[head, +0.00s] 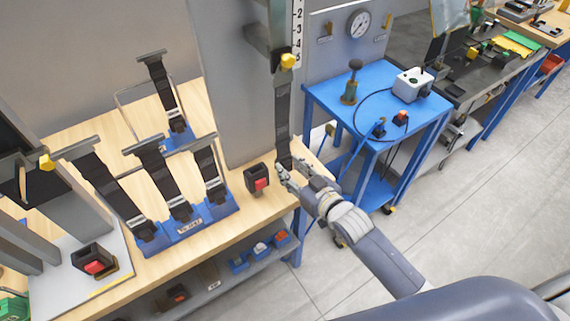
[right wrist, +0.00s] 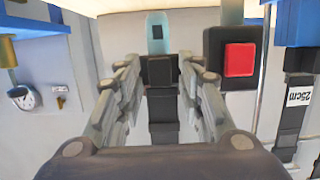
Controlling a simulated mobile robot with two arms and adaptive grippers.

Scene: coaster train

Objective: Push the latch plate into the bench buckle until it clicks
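The bench buckle (head: 257,186), a black block with a red button, sits near the right end of the wooden bench. It also shows in the right wrist view (right wrist: 216,62), right of the fingers. A dark strap (head: 283,125) hangs from a post to my right gripper (head: 296,172). In the right wrist view, the black latch plate (right wrist: 160,71) with its pale slotted tongue (right wrist: 157,35) lies between the fingers of my right gripper (right wrist: 160,75). The fingers look apart, with narrow gaps beside the plate. The tongue is beside the buckle, not in it. My left gripper is out of view.
A blue rack (head: 190,232) with several strapped buckles stands left of the bench buckle. Another red-button buckle (head: 93,262) is on a plate at the lower left. A blue cart (head: 385,95) stands behind my right arm. The floor (head: 450,215) at right is clear.

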